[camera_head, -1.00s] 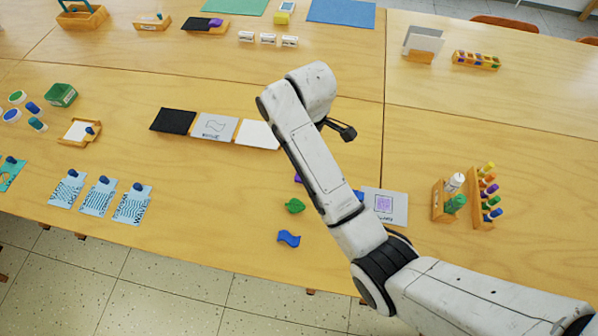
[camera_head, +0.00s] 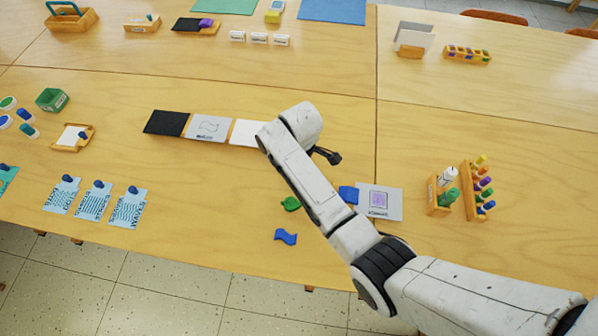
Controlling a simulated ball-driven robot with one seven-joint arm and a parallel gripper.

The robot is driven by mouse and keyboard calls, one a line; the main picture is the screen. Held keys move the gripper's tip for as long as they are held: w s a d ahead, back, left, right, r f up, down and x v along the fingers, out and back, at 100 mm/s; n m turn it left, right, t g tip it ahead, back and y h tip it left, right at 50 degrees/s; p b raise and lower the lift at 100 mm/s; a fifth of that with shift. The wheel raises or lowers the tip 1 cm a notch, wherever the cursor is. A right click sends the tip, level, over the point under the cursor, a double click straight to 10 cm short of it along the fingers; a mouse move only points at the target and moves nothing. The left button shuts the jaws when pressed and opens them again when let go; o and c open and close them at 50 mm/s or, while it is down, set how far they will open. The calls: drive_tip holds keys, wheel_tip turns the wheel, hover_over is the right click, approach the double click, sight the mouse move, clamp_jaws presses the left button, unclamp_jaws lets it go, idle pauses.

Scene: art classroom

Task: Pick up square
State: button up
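A small squarish blue piece (camera_head: 348,194) lies on the table just right of my forearm, at the left edge of a grey card (camera_head: 396,212) that bears a purple square print. A green leaf-like piece (camera_head: 290,204) and a wavy blue piece (camera_head: 286,237) lie left of my arm. The dark tip of my gripper (camera_head: 328,156) shows past the wrist, above the table and up-left of the blue piece. Most of the gripper is hidden behind my wrist, so its opening cannot be made out. Nothing is seen held.
A black, a grey printed and a white card (camera_head: 246,133) lie in a row left of my wrist. Wooden holders with bottles (camera_head: 449,175) and coloured markers (camera_head: 482,185) stand to the right. The table's front edge runs below the pieces. The table right of my wrist is clear.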

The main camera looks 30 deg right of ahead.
drive_tip(key=shift+c, duration=0.4)
drive_tip(key=c, duration=1)
drive_tip(key=shift+c, duration=0.2)
drive_tip(key=shift+r, duration=0.45)
wheel_tip(320, 180, up, 2)
drive_tip(key=s+d+r+p, duration=0.3)
drive_tip(key=s+r+p, duration=0.1)
drive_tip(key=s+r, duration=0.6)
drive_tip(key=s, duration=0.3)
drive_tip(key=shift+s+d, duration=0.15)
drive_tip(key=shift+d, duration=0.25)
